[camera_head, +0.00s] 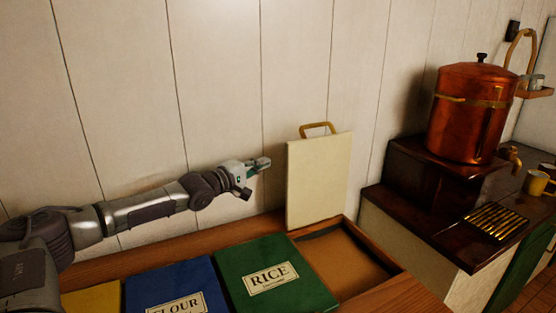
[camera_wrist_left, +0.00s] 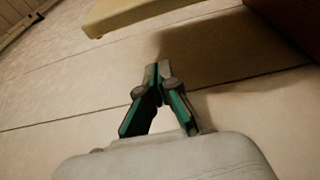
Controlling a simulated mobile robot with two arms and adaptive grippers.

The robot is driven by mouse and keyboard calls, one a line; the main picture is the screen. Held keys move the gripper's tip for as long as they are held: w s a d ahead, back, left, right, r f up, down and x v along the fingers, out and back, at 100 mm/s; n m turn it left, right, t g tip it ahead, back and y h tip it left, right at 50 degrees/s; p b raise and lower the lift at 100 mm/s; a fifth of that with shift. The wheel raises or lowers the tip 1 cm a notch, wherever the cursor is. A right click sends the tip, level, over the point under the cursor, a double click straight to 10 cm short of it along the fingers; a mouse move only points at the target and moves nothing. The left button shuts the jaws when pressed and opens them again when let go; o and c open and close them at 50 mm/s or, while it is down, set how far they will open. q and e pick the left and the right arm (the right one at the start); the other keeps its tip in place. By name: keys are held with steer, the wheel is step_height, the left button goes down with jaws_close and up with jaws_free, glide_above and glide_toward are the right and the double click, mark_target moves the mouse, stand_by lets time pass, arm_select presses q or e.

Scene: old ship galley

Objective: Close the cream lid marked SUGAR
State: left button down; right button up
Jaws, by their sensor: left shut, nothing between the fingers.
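The cream lid (camera_head: 318,183) stands upright, open, at the back of the open compartment (camera_head: 346,262) at the right end of the wooden bin unit. A brass handle (camera_head: 317,128) shows at its top edge. No SUGAR marking is visible on the face I see. My left gripper (camera_head: 262,163) is shut and empty, just left of the lid and near its upper part, close to the wall. In the left wrist view the gripper (camera_wrist_left: 157,72) is shut, with the edge of a cream panel (camera_wrist_left: 140,14), likely the lid, ahead of it. My right gripper is not in view.
A green RICE lid (camera_head: 262,290) and a blue FLOUR lid (camera_head: 160,282) lie closed left of the compartment, with a yellow lid (camera_head: 92,299) beyond. A copper urn (camera_head: 466,112) stands on a dark stepped counter at right. Plank wall (camera_head: 200,90) runs behind.

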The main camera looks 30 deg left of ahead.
arm_select(q)
steer(key=d+p, duration=0.1)
steer(key=w+d+p, duration=0.2)
steer(key=d, duration=0.1)
steer(key=shift+w+d+p, duration=0.1)
steer(key=shift+p, duration=0.3)
stand_by(0.4)
stand_by(0.6)
